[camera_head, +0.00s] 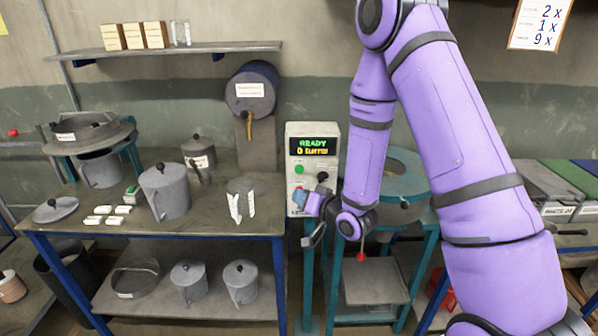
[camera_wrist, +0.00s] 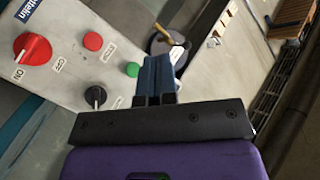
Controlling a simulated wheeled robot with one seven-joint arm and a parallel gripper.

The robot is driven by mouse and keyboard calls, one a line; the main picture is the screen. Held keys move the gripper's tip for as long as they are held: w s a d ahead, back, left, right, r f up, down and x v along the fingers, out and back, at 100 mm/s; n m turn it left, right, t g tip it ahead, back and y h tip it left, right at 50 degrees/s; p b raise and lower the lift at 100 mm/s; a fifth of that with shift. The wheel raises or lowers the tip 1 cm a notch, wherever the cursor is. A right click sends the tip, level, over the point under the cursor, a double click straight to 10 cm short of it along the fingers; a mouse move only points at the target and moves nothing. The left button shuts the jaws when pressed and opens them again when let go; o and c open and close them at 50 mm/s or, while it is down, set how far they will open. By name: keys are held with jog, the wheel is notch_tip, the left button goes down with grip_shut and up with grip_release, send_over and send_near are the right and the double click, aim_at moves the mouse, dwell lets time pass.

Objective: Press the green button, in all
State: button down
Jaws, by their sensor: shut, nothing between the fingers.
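A pale control box (camera_head: 313,135) stands in the middle of the head view, with a lit display (camera_head: 314,146) reading READY and a line beginning with 0. The green button (camera_head: 299,170) is on its front, below the display. In the wrist view the green button (camera_wrist: 132,69) shows just left of the fingertips. My gripper (camera_head: 311,204) is in front of the lower part of the box. Its blue fingers (camera_wrist: 156,62) are shut and empty. I cannot tell how far the fingertips are from the panel. My gripper and wrist hide part of the lower panel.
In the wrist view, a large red knob (camera_wrist: 33,49), a red button (camera_wrist: 93,41) and a black knob (camera_wrist: 95,96) share the panel. A workbench (camera_head: 120,222) with grey pots stands left, and a teal stand (camera_head: 420,240) stands right.

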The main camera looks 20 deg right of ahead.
aim_at(299, 170)
jog(key=shift+w, duration=0.1)
jog(key=shift+w+d, duration=0.45)
jog(key=shift+w, duration=0.9)
jog(key=shift+w+d, duration=0.45)
jog(key=shift+w, duration=0.95)
jog(key=shift+w+d, duration=0.45)
jog(key=shift+w, duration=0.9)
jog(key=shift+w, duration=0.15)
jog(key=shift+w+d, duration=0.15)
jog(key=shift+w, duration=0.1)
